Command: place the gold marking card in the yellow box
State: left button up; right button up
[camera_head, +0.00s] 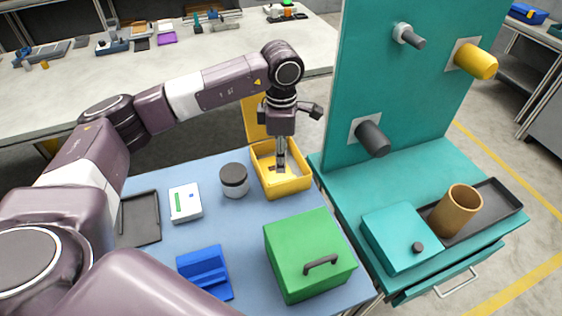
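The yellow box (285,187) stands open at the back right of the blue table, its lid (255,118) raised behind it. My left gripper (281,169) points down into the box, with its fingertips inside the walls. The fingers look close together, but they are too small to tell whether they are shut or hold anything. I cannot make out the gold marking card; the gripper and the box walls hide part of the inside. My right gripper is not in view.
On the blue table (225,240) are a dark-lidded jar (234,181), a white device (185,203), a black tray (140,219), a blue holder (205,273) and a green box (308,256). A teal panel (400,100) rises right of the yellow box.

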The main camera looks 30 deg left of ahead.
pick_arm(q)
notch_tip(320, 180, up, 10)
jog(key=b, duration=0.1)
jog(key=shift+s+r, duration=0.15)
jog(key=shift+r, duration=0.05)
jog(key=shift+d+f, duration=0.1)
dwell(0.4)
